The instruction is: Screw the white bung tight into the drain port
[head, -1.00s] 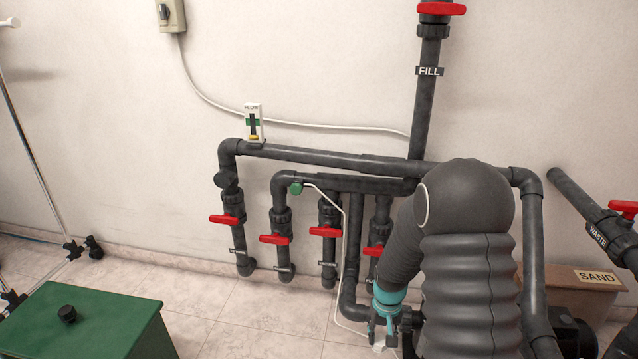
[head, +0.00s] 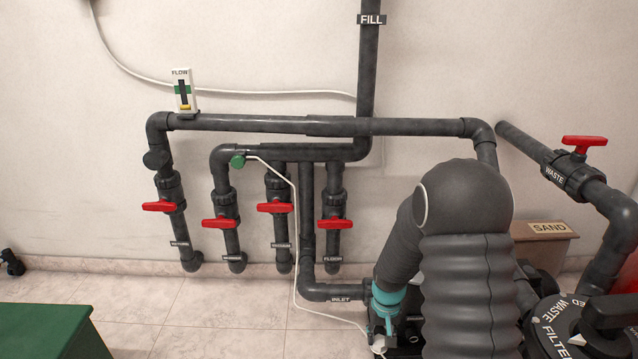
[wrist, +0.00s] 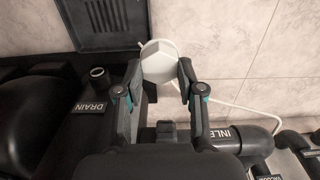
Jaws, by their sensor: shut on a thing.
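The white bung (wrist: 160,58), with a hexagonal face, is between the fingertips of my gripper (wrist: 159,70) in the wrist view. My gripper is shut on it. The drain port (wrist: 98,74) is a short dark round stub left of my gripper, beside a DRAIN label (wrist: 88,107). The bung is apart from the port, to its right in the picture. In the head view my gripper (head: 384,323) is low and left of my grey arm, with a bit of the white bung (head: 378,345) below it. The drain port is hidden there.
A white cable (head: 300,285) runs down close to my gripper. The inlet pipe (wrist: 225,137) lies right of my gripper in the wrist view. Red-handled valves (head: 275,207) line the wall. The filter's multiport head (head: 560,325) is right of my arm. Tiled floor lies open at left.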

